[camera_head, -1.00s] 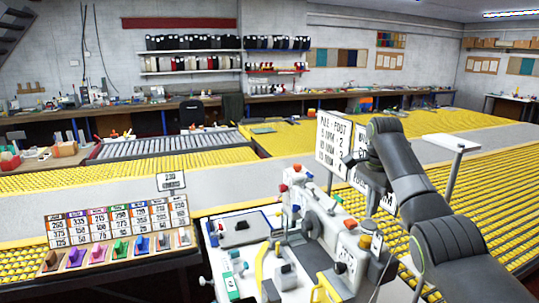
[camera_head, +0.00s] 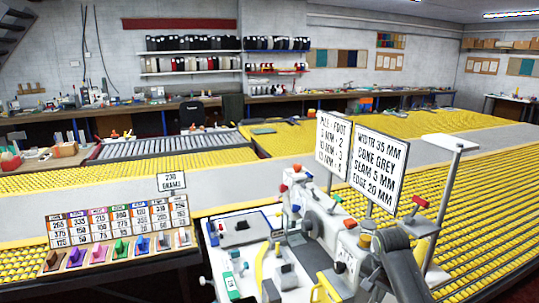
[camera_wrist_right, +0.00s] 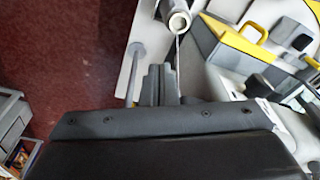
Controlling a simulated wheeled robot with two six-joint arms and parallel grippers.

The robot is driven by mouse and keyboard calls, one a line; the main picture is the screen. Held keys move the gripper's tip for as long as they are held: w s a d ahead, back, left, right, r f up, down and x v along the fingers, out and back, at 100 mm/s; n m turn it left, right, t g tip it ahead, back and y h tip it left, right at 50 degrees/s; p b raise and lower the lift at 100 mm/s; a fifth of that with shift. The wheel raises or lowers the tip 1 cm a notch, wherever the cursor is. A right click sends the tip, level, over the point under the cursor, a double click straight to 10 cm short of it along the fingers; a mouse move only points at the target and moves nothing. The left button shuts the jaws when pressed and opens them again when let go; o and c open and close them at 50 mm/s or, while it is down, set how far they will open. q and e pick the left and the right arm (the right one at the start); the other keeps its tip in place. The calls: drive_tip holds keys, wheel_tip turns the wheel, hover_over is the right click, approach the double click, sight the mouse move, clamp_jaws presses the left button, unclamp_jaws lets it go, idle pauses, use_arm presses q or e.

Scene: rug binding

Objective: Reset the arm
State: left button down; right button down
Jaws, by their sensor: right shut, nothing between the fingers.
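My right arm (camera_head: 398,262) is folded low at the bottom right of the head view, beside the white binding machine (camera_head: 345,245). Its gripper cannot be made out clearly there. In the right wrist view my right gripper (camera_wrist_right: 160,84) shows as two dark fingers pressed together, with nothing between them. Beyond the fingertips are a white cylindrical part (camera_wrist_right: 178,22) and a yellow-edged block. I cannot tell whether the fingers touch anything. My left gripper is not in view.
Two sign boards (camera_head: 378,170) stand behind the machine, near a white post (camera_head: 444,205) with a flat top. A rack of coloured pieces (camera_head: 120,240) is at the left. Yellow roller tables (camera_head: 480,225) spread to the right. Dark red floor (camera_wrist_right: 60,60) shows in the wrist view.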

drive_tip(key=s+d+f+n+t, duration=0.1)
drive_tip(key=s+f+n, duration=0.1)
drive_tip(key=s+f, duration=0.6)
drive_tip(key=s+f+n, duration=0.2)
drive_tip(key=s+f, duration=0.1)
drive_tip(key=s, duration=0.8)
drive_tip(key=s+r+n+t+h, duration=0.1)
drive_tip(key=s+r+n, duration=0.1)
drive_tip(key=s, duration=0.9)
drive_tip(key=s+r+n, duration=0.2)
drive_tip(key=s, duration=0.8)
wheel_tip(320, 180, down, 31)
drive_tip(key=d+g+b, duration=0.1)
drive_tip(key=d+b, duration=0.1)
drive_tip(key=b, duration=0.5)
drive_tip(key=s+f+b, duration=0.2)
drive_tip(key=s+f, duration=0.3)
drive_tip(key=f, duration=0.3)
drive_tip(key=s+a+f+b, duration=0.1)
drive_tip(key=s+f+b, duration=0.2)
drive_tip(key=s+f, duration=0.2)
drive_tip(key=s+f+g+b, duration=0.1)
drive_tip(key=s+f, duration=0.4)
drive_tip(key=f, duration=0.6)
drive_tip(key=shift+s+a+y+b, duration=0.15)
drive_tip(key=shift+y+b, duration=0.25)
drive_tip(key=shift+b, duration=0.35)
